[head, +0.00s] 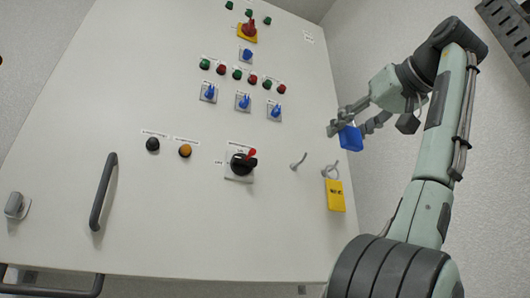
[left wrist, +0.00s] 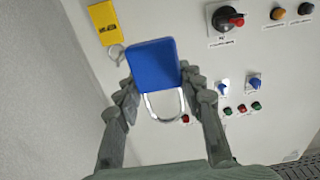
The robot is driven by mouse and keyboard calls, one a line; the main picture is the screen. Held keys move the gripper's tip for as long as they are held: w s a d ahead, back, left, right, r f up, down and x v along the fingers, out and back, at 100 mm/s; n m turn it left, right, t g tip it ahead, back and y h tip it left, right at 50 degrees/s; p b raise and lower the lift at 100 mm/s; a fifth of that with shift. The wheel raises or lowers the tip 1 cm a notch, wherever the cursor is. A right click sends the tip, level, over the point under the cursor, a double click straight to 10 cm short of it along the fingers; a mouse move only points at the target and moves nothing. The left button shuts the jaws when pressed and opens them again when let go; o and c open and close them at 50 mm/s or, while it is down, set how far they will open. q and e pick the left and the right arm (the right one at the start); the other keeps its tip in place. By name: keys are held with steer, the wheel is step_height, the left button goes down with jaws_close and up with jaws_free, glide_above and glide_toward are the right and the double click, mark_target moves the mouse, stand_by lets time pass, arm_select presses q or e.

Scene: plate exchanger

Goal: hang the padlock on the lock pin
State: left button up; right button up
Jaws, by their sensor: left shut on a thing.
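A blue padlock (head: 350,138) is held by my left gripper (head: 348,129), to the upper right of the pins and near the cabinet's right edge. In the left wrist view the blue body (left wrist: 151,66) is between the fingers of the left gripper (left wrist: 152,82), with its metal shackle (left wrist: 166,106) toward the palm. A bare bent metal pin (head: 298,161) sticks out of the cabinet front. Right of it is a metal ring (head: 330,170) with a yellow tag (head: 335,196) hanging below. The padlock is apart from both. In the wrist view the padlock may hide the bare pin. My right gripper is not visible.
The white cabinet front (head: 150,95) carries a black rotary switch with a red mark (head: 243,164), several blue selector knobs (head: 243,101) and small buttons. A dark handle (head: 103,191) is at left. Space between the padlock and the pins looks clear.

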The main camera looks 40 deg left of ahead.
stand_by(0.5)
